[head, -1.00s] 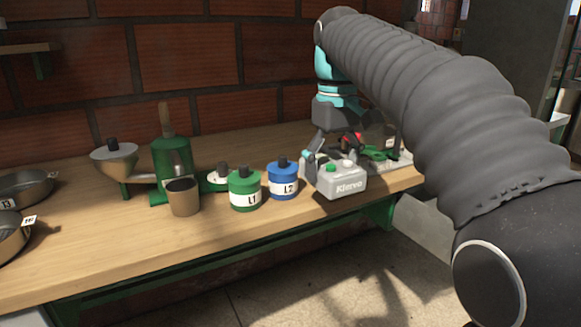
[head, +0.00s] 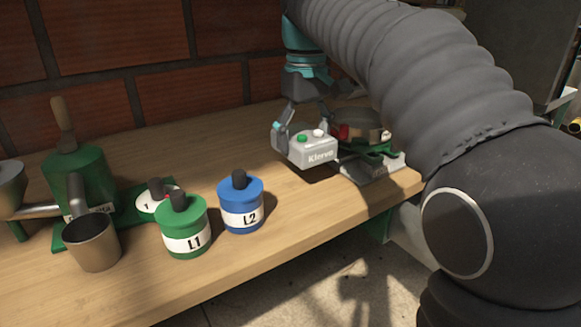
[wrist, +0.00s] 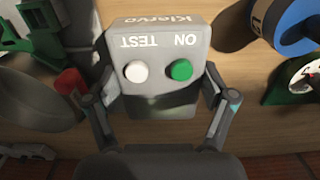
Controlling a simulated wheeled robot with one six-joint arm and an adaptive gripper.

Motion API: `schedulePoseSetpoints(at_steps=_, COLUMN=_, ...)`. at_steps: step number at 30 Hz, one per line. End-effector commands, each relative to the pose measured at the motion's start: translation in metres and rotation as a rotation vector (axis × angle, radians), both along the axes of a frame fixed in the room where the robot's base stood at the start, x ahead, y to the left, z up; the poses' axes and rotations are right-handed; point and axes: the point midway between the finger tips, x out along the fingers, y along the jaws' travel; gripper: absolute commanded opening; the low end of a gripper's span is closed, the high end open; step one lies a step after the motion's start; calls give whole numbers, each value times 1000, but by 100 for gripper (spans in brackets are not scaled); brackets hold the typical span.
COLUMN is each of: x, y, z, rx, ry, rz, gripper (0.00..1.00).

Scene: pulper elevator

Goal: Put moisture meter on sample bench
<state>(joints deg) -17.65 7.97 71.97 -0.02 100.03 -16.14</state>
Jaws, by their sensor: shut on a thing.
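The moisture meter (head: 313,152) is a grey box marked "Klervo". It has a green and a white button on top, labelled ON and TEST in the wrist view (wrist: 157,95). My gripper (head: 300,124) is shut on the meter, with one finger on each side, as the wrist view (wrist: 166,112) also shows. The meter is over the wooden bench (head: 300,217), near its right part. A shadow lies beneath it; I cannot tell whether its underside touches the wood.
A blue canister L2 (head: 241,204) and a green canister L1 (head: 183,228) stand left of the meter. Farther left are a metal cup (head: 92,246) and a green machine (head: 77,180). A scale-like device with a round pan (head: 357,124) is close on the right. Bare wood lies in front.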

Motion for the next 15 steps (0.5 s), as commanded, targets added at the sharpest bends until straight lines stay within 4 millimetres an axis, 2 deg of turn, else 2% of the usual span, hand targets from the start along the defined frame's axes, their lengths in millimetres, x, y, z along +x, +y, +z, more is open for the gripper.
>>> schedulePoseSetpoints(at_steps=1, x=-1, y=-1, z=-9, rx=-1, ry=1, rz=0, gripper=36)
schedulePoseSetpoints(at_steps=7, x=0, y=0, z=-24, rx=-1, ry=1, rz=1, gripper=36)
schedulePoseSetpoints(at_steps=15, x=-1, y=2, z=-57, rx=0, ry=0, rz=4, gripper=36)
